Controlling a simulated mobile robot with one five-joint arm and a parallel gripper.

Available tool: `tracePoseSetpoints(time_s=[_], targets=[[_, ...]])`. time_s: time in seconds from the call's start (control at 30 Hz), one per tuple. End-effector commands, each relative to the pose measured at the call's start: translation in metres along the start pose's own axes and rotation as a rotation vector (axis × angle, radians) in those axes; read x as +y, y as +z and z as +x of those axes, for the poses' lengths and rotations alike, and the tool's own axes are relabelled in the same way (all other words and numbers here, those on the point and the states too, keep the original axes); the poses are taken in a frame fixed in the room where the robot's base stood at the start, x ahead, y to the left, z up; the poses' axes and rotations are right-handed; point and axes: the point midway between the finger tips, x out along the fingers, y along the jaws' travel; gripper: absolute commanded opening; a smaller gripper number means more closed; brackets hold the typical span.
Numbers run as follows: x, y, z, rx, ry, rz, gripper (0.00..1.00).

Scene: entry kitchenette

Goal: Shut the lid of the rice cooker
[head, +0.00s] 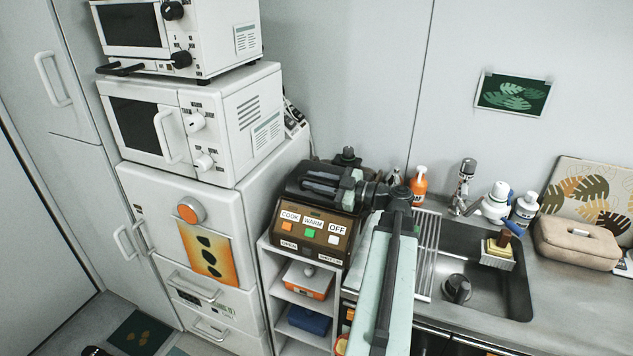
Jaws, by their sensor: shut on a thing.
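The rice cooker (314,230) is a brown box with COOK, WARM and OFF buttons on its front. It stands on top of a narrow white shelf unit, left of the sink. Its dark lid (300,172) is at the top, largely covered by my gripper (322,184). My arm comes up from the bottom of the view and bends left at the wrist. My gripper lies over the top of the cooker, shut on what looks like the lid. The exact contact and the lid's angle are hard to make out.
A white oven (201,125) with another appliance (180,38) on top stands left of the cooker. To the right are an orange bottle (419,184), a tap and the sink (480,265). The shelf below holds an orange-and-white box (308,281) and a blue item (309,319).

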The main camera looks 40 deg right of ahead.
Motion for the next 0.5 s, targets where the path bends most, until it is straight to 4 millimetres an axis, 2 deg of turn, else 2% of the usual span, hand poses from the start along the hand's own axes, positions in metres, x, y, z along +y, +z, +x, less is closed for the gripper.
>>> tracePoseSetpoints(time_s=[0.23,0.27,0.3,0.33,0.5], targets=[[-0.0030,0.0050,-0.0061,-0.014,-0.006,-0.001,0.00],[-0.0030,0.0050,-0.0065,-0.014,-0.005,-0.001,0.27],[-0.0027,0.0051,-0.0070,-0.014,-0.004,-0.001,0.38],[-0.0024,0.0050,-0.0072,-0.014,-0.003,-0.001,0.41],[-0.0009,0.0046,-0.0076,-0.014,0.001,0.000,0.41]])
